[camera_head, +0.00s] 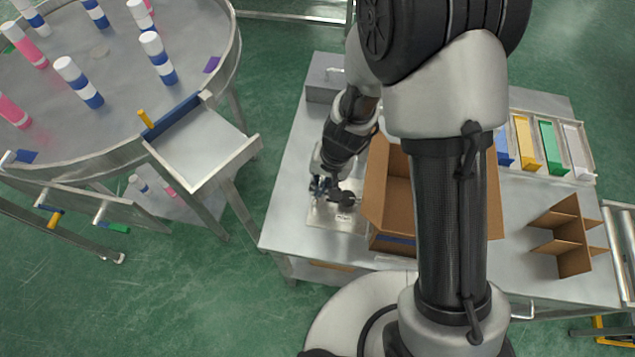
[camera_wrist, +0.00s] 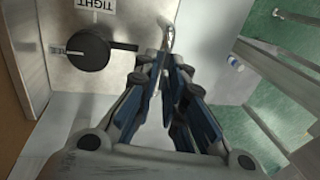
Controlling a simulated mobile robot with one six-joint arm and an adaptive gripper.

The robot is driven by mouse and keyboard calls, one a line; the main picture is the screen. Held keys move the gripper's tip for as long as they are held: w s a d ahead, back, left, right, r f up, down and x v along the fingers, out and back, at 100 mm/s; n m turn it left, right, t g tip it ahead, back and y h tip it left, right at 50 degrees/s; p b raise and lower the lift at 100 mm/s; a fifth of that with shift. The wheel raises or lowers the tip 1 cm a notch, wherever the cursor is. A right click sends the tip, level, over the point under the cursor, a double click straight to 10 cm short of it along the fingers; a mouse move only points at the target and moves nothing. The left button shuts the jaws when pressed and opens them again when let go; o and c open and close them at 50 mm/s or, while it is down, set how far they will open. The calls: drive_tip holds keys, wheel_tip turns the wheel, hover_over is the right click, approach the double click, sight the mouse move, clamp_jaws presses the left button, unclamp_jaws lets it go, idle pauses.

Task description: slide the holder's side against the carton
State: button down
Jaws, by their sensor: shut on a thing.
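The holder (camera_head: 328,216) is a pale flat plate on the table, just left of the open brown carton (camera_head: 398,187). In the wrist view the holder (camera_wrist: 108,58) bears a "TIGHT" label and a black disc with a thin bar. My gripper (camera_head: 322,186) is low over the holder's left side. In the wrist view my gripper (camera_wrist: 162,62) is shut on a shiny metal handle (camera_wrist: 166,32) at the holder's edge; the grip point is partly hidden. The carton's wall (camera_wrist: 12,95) shows at the left there, with a narrow pale strip between. I cannot tell whether they touch.
The metal table (camera_head: 290,205) is bare left of the holder. A grey box (camera_head: 322,90) stands behind. Cardboard dividers (camera_head: 573,240) and coloured bins (camera_head: 527,142) are at the right.

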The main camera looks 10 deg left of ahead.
drive_tip(key=c, duration=1.7)
unclamp_jaws()
drive_tip(key=shift+o, duration=0.2)
drive_tip(key=shift+r, duration=0.15)
wheel_tip(320, 180, up, 12)
drive_tip(key=d, duration=0.2)
drive_tip(key=shift+d+f, duration=0.15)
drive_tip(key=shift+f, duration=0.1)
drive_tip(key=shift+s, duration=0.1)
drive_tip(key=s+d+r+t, duration=0.1)
drive_tip(key=s+d+r, duration=0.1)
drive_tip(key=d+r, duration=0.35)
drive_tip(key=s+d+r+t, duration=0.1)
drive_tip(key=s+d+r, duration=0.15)
drive_tip(key=r, duration=0.55)
drive_tip(key=s+d+r+n+t+h, duration=0.1)
drive_tip(key=s+d+r, duration=0.4)
drive_tip(key=s, duration=0.5)
drive_tip(key=d+t+h, duration=0.1)
drive_tip(key=d, duration=0.1)
drive_tip(key=shift+d+r, duration=0.3)
drive_tip(key=shift+d, duration=0.05)
